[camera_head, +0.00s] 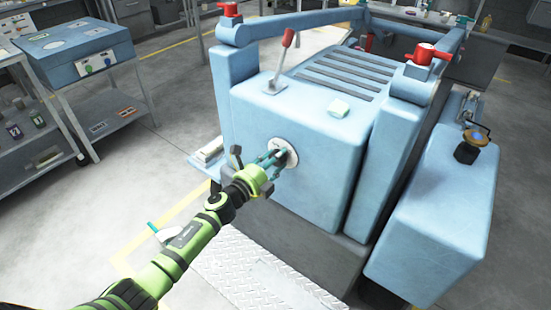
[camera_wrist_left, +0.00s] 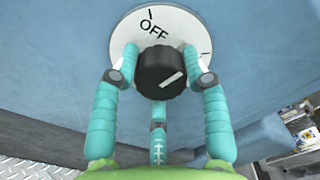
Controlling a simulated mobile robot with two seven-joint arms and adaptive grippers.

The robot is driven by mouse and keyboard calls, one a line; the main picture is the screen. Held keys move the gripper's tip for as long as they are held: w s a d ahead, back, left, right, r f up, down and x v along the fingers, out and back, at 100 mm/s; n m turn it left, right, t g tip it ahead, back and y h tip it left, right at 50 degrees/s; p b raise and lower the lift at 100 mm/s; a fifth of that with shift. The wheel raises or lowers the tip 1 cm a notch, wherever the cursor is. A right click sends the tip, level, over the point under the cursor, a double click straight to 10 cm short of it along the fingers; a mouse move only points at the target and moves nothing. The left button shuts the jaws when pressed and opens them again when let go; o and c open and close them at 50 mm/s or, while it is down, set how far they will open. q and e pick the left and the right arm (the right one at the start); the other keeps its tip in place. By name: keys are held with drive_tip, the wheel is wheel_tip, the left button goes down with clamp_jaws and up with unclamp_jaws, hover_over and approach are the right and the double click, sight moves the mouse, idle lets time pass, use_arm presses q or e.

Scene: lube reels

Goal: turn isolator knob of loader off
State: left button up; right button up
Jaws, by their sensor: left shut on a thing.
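The loader (camera_head: 315,195) is a blue machine in the middle of the head view. A round white plate (camera_head: 287,143) sits on its front face. In the left wrist view the plate (camera_wrist_left: 185,27) carries the word OFF near its top and tick marks. The black isolator knob (camera_wrist_left: 161,72) is in front of it, its white line slanting toward the right, not at OFF. My left gripper (camera_head: 281,158) has its teal fingers around the knob and is shut on it; the fingers also show in the left wrist view (camera_wrist_left: 160,80). My right gripper is out of view.
A blue control box (camera_head: 77,50) stands on a trolley at left. Grey floor (camera_head: 165,100) lies between.

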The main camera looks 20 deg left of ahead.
use_arm(q)
drive_tip(key=n, duration=0.4)
drive_tip(key=n+p, duration=0.1)
drive_tip(key=n, duration=0.1)
drive_tip(key=shift+w+a+r+n, duration=0.15)
drive_tip(key=shift+a+r+n, duration=0.15)
drive_tip(key=shift+r, duration=0.1)
drive_tip(key=n, duration=0.3)
drive_tip(key=shift+f+p, duration=0.1)
drive_tip(key=shift+p, duration=0.3)
drive_tip(key=shift+f+n, duration=0.15)
drive_tip(key=shift+n, duration=1.05)
drive_tip(key=shift+f, duration=0.1)
drive_tip(key=o, duration=1.1)
drive_tip(key=shift+c, duration=0.2)
drive_tip(key=shift+o, duration=0.4)
drive_tip(key=shift+a+f, duration=0.1)
drive_tip(key=shift+f, duration=0.1)
